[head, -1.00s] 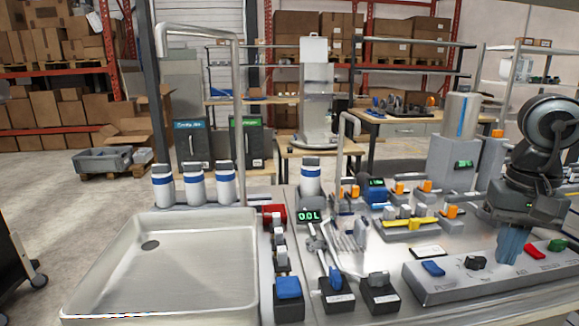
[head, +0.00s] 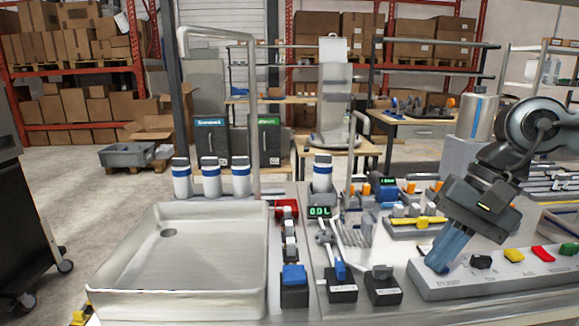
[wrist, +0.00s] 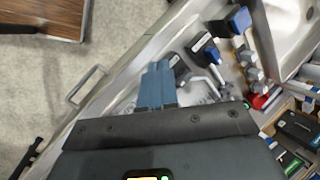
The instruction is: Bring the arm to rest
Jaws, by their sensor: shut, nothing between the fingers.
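My gripper (head: 438,264) is at the right in the head view, with its blue fingers together and nothing between them. It points down and to the left, over the left end of the grey button panel (head: 455,290). The fingertips overlap that end of the panel in the picture; I cannot tell whether they touch it. In the wrist view the blue fingers (wrist: 156,66) lie side by side above the bench. Whatever lies right behind the fingers on the panel is hidden.
A white sink basin (head: 195,285) fills the left of the bench. Black dispenser blocks with a blue cap (head: 294,274) stand between basin and panel. White bottles (head: 210,178) line the back edge. Yellow (head: 514,255) and red (head: 543,252) buttons sit on the panel.

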